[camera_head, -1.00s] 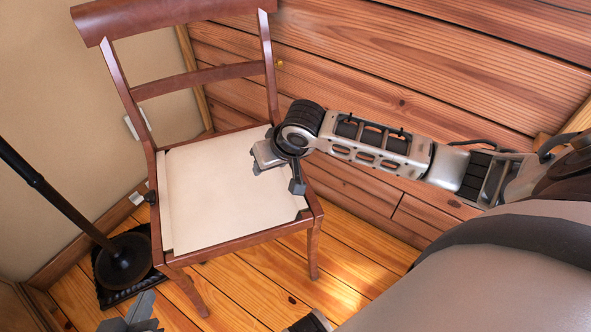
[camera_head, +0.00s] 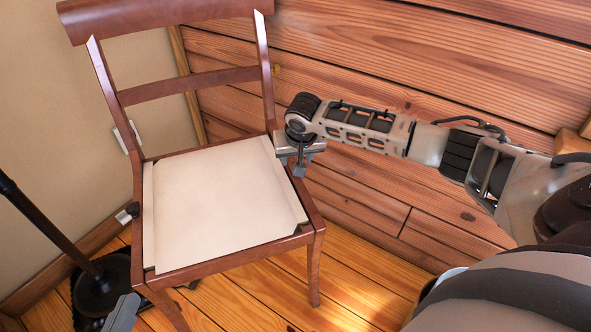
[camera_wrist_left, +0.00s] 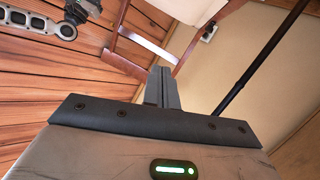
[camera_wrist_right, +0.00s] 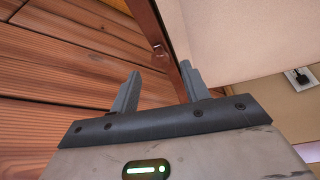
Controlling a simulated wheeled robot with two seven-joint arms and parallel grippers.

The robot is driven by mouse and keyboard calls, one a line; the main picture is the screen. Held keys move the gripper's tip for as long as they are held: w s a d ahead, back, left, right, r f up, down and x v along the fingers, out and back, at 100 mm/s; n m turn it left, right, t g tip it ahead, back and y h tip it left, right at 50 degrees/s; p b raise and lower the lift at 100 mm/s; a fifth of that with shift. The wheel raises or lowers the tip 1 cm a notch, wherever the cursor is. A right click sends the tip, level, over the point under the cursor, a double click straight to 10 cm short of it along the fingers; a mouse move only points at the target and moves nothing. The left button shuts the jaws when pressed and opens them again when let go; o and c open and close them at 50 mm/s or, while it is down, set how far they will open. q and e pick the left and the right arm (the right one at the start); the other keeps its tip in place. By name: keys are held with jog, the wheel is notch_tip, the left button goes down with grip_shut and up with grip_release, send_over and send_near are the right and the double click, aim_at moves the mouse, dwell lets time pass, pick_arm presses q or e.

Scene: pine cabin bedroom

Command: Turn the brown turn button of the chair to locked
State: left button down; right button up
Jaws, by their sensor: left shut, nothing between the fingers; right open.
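The brown wooden chair (camera_head: 195,76) stands at the left with a cream seat (camera_head: 215,190). A small brown fitting with a pale spot, apparently the turn button (camera_wrist_right: 158,48), shows on the chair's side rail in the right wrist view; its exact angle is unclear. It cannot be made out in the head view. My right gripper (camera_head: 299,168) is open and empty at the seat's right edge. In its wrist view, the fingertips (camera_wrist_right: 160,72) are spread below the fitting, apparently apart from it. My left gripper (camera_head: 122,313) is shut and empty, low before the chair; its closed fingers show (camera_wrist_left: 161,80).
A plank wall (camera_head: 420,80) stands close behind my right arm. A black pole on a dark base (camera_head: 98,290) stands left of the chair. A wall socket with a black plug (camera_wrist_right: 298,77) is beyond the chair. Wooden floor (camera_head: 265,290) is clear in front.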

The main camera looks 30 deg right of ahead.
jog(key=shift+b+x, duration=0.65)
jog(key=shift+x, duration=1.25)
pick_arm(q)
jog(key=shift+w+d+r+n+t+h, duration=0.1)
jog(key=shift+d+r+n+t+h, duration=0.2)
jog(key=shift+n+h, duration=0.1)
